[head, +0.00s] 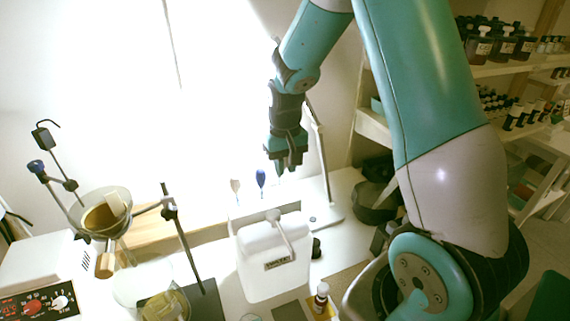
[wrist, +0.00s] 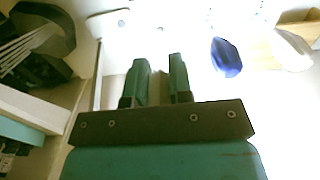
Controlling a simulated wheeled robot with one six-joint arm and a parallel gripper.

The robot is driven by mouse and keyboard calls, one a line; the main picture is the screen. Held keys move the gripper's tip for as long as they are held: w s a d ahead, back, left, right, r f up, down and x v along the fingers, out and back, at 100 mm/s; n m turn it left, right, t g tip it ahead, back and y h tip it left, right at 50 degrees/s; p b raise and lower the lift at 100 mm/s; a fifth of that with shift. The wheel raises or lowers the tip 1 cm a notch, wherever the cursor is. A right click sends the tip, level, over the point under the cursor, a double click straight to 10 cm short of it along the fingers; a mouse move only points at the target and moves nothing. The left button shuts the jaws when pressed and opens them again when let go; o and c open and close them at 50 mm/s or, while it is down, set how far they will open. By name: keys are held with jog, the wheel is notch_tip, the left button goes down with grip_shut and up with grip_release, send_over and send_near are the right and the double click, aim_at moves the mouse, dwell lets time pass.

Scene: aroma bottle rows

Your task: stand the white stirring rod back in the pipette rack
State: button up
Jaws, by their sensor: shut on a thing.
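My gripper (head: 287,170) points down above the bench, right of a blue-bulbed pipette (head: 260,178) and a pale-bulbed pipette (head: 235,186). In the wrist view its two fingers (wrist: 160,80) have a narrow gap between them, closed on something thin. The white stirring rod is very hard to make out against the bright background. The blue bulb (wrist: 227,57) and the pale bulb (wrist: 292,50) show right of the fingers. The pipette rack below these bulbs is washed out and partly hidden behind a white canister.
The white canister (head: 272,265) stands in front of the pipettes. A stand with a funnel (head: 105,212) is at the left. A small brown bottle (head: 321,298) stands in front. A thin upright post (head: 322,165) is right of my gripper. Shelves of bottles (head: 500,45) are at right.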

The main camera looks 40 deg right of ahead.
jog(key=shift+f+b, duration=0.5)
jog(key=shift+f, duration=0.45)
jog(key=o, duration=0.9)
jog(key=shift+r, duration=0.1)
jog(key=shift+r+p, duration=2.1)
jog(key=shift+r, duration=0.35)
jog(key=shift+r+p, duration=2.15)
jog(key=shift+r, duration=0.4)
